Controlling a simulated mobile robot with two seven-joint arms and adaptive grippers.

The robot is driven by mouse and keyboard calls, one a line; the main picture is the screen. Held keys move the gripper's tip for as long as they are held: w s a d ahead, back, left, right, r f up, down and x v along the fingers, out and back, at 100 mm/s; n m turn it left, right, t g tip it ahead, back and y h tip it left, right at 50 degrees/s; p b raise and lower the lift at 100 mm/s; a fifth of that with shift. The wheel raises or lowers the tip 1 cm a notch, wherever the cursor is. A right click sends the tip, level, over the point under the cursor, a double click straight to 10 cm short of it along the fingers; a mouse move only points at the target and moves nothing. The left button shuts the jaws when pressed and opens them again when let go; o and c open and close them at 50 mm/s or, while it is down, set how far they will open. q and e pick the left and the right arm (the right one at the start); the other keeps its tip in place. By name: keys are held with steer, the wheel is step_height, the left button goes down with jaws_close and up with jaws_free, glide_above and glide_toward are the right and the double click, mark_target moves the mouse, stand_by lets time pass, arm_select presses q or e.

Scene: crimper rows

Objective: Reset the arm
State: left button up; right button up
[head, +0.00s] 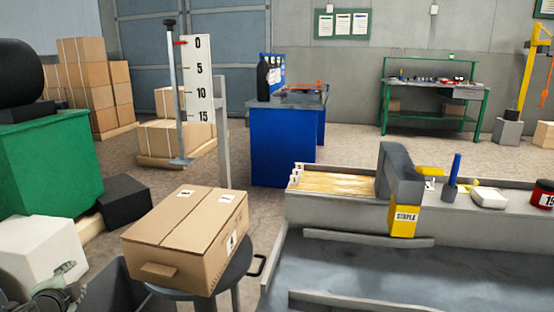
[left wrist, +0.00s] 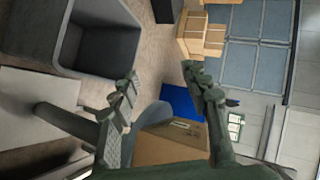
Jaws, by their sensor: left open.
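My left gripper (head: 60,296) shows at the lower left corner of the head view, in front of the white box and left of the cardboard box. In the left wrist view its two fingers (left wrist: 160,85) stand wide apart with nothing between them. The closed cardboard box (head: 185,238) sits on a dark round stool (head: 238,270). The box also shows beyond the fingers in the left wrist view (left wrist: 170,146), apart from them. My right gripper is in neither view.
A grey bin (left wrist: 90,45) stands near the left gripper. A white box (head: 38,252) and a green container (head: 50,155) are at the left. A grey bench (head: 340,262) with a yellow-grey stapler (head: 403,188) fills the lower right. Open floor lies behind the stool.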

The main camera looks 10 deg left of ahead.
arm_select(q)
steer(key=s+f+n+g, duration=0.2)
steer(key=s+f+g, duration=0.4)
steer(key=s+f, duration=0.8)
steer(key=s+d+f+n+h, duration=0.2)
steer(key=d+f, duration=0.3)
steer(key=d, duration=0.5)
steer(key=s+d+f+n+g+h, duration=0.1)
steer(key=s+d+f, duration=0.3)
steer(key=d, duration=0.7)
steer(key=s+d+f+n+g+h, duration=0.1)
steer(key=s+d+f+n+h, duration=0.1)
steer(key=d+f, duration=0.4)
steer(key=s+d+h, duration=0.1)
steer(key=d, duration=0.3)
steer(key=shift+d+n, duration=0.2)
steer(key=shift+n, duration=0.2)
